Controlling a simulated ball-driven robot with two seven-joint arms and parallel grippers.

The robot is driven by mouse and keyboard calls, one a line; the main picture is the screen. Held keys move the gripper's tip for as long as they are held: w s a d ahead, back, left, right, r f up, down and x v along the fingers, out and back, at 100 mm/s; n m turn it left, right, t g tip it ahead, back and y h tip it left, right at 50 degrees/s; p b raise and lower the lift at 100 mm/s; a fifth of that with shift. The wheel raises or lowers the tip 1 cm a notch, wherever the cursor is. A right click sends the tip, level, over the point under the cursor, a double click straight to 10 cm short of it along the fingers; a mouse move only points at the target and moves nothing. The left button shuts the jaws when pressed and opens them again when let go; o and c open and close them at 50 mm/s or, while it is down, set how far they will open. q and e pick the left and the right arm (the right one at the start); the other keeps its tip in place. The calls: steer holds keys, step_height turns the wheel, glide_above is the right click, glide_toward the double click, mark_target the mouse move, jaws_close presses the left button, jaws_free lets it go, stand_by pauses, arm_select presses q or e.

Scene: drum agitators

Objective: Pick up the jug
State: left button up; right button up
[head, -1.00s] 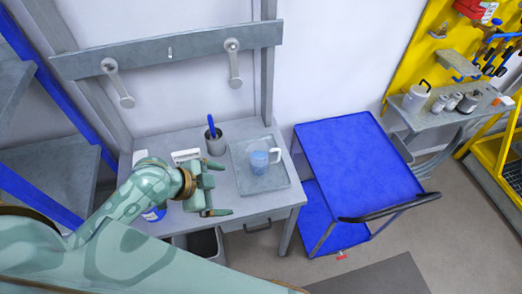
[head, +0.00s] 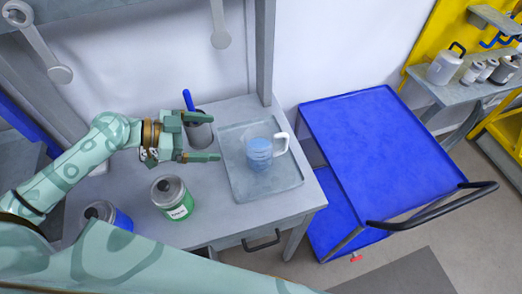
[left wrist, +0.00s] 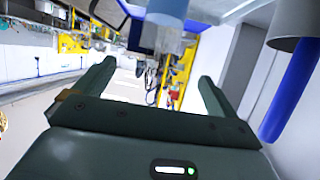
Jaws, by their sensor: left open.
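The jug (head: 259,153) is clear with blue contents and a white handle on its right side. It stands upright on a grey tray (head: 238,184) on the workbench. My left gripper (head: 216,137) is open and empty, to the left of the jug, with its fingers pointing towards it. A gap remains between the fingertips and the jug. In the left wrist view, the open fingers (left wrist: 155,82) show, and a blue and clear shape at the top, probably the jug (left wrist: 166,12), lies beyond them. My right gripper is not in view.
A green-labelled can (head: 173,198) and a blue-labelled can (head: 104,214) stand at the bench front. A blue cart (head: 375,150) with a bare top stands to the right.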

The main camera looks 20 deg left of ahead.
arm_select(q)
steer(key=p, duration=0.1)
glide_toward(272, 137)
steer(key=d+f, duration=0.2)
steer(key=shift+w+d+r, duration=0.15)
steer(key=shift+w+r, duration=0.05)
steer(key=shift+w, duration=0.35)
steer(key=p+x, duration=0.1)
steer(key=x, duration=0.3)
steer(key=shift+w+r, duration=0.2)
steer(key=shift+w+d+f, duration=0.1)
steer(key=shift+d+f, duration=0.1)
steer(key=shift+d, duration=0.05)
steer(key=shift+a, duration=0.1)
steer(key=shift+c, duration=0.9)
steer(key=c, duration=1.5)
